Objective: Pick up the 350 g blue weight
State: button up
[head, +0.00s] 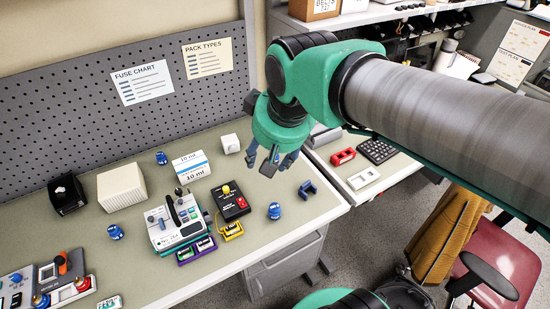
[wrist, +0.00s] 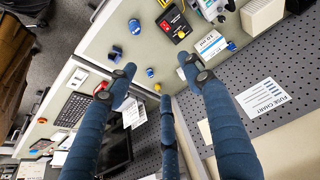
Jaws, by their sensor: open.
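Small blue weights stand on the bench: one right of the black pump-like box (head: 274,210), one left of the pump (head: 115,232), one near the pegboard (head: 161,158). No mass label is readable, so I cannot tell which is 350 g. My gripper (head: 275,160) hangs open and empty above the bench's right part. In the wrist view, its dark blue fingers (wrist: 160,82) are spread. A blue cylinder (wrist: 150,72) shows between them, apart from them; the gripper seems to hide it in the head view. Another blue weight (wrist: 135,26) shows farther off.
A blue bracket (head: 307,187) lies near the bench's right edge. A white pump (head: 175,220), a 10 ml box (head: 190,166), a white cube (head: 230,143) and a ribbed block (head: 121,187) stand left of my gripper. The pegboard (head: 110,100) rises behind.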

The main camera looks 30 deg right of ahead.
jog(key=w+d+f+g, duration=0.1)
jog(key=w+d+f, duration=0.35)
jog(key=w, duration=0.55)
jog(key=w+d+f+g, duration=0.25)
jog(key=w+d, duration=0.25)
jog(key=w, duration=0.6)
jog(key=w+d+f, duration=0.5)
jog(key=w+f, duration=0.1)
jog(key=f, duration=0.3)
jog(key=w+d+f+g, duration=0.1)
jog(key=w+d+f, duration=0.5)
jog(key=f, duration=0.4)
jog(key=shift+w+f, duration=0.15)
jog(key=shift+f, duration=0.05)
jog(key=shift+d, duration=0.1)
jog(key=shift+f+b, duration=0.6)
jog(key=shift+f, duration=3.7)
jog(key=shift+f, duration=0.1)
jog(key=shift+f+b, duration=0.55)
jog(key=shift+f, duration=1.95)
